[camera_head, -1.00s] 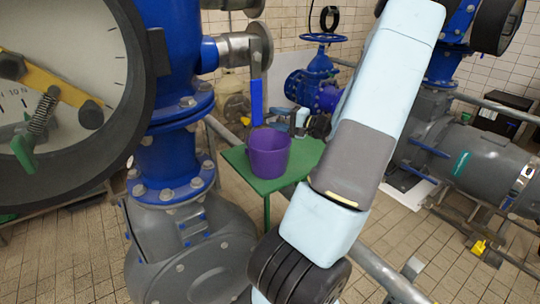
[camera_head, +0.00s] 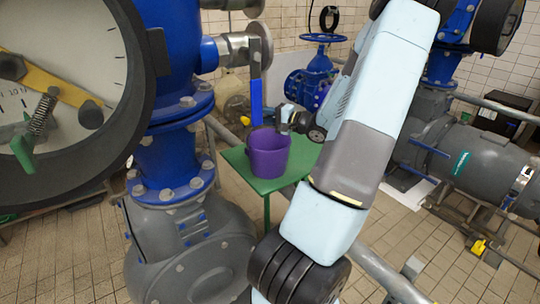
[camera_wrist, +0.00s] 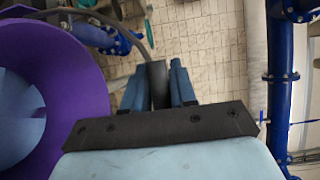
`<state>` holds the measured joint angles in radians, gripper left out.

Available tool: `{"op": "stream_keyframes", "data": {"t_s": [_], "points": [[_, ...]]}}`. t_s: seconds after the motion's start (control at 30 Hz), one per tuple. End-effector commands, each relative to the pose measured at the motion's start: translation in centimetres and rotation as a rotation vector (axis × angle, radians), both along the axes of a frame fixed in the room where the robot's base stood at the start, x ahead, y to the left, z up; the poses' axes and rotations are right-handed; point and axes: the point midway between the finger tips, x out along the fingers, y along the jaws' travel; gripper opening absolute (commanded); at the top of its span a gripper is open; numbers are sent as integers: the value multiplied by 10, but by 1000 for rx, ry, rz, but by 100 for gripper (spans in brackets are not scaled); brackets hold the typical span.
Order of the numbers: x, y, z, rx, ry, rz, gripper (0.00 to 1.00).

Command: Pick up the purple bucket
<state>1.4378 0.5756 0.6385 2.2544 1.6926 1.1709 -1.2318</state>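The purple bucket (camera_head: 268,154) stands upright on a green table in the head view. Its wide purple rim (camera_wrist: 90,95) fills the left of the wrist view. My gripper (camera_head: 292,117) is at the bucket's right rear rim in the head view. In the wrist view, its two blue fingers (camera_wrist: 158,84) stand close together with a dark grey strip between them. This strip appears to be the bucket's handle (camera_wrist: 130,35), which curves in from the upper left. The fingers appear shut on it. The contact is not visible in the head view.
A blue pipe (camera_head: 168,155) and a large gauge (camera_head: 60,90) stand at left. A grey rail (camera_head: 370,265) runs in front, and a grey pump (camera_head: 485,165) is at right.

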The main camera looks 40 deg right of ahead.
Motion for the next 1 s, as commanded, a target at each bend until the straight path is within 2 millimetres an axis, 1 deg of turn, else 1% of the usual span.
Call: {"op": "stream_keyframes", "data": {"t_s": [0.03, 0.23, 1.0], "points": [[0, 0, 0, 0, 1, 0, 20], [0, 0, -1, 0, 1, -1, 1], [-2, -1, -2, 2, 6, -2, 0]]}}
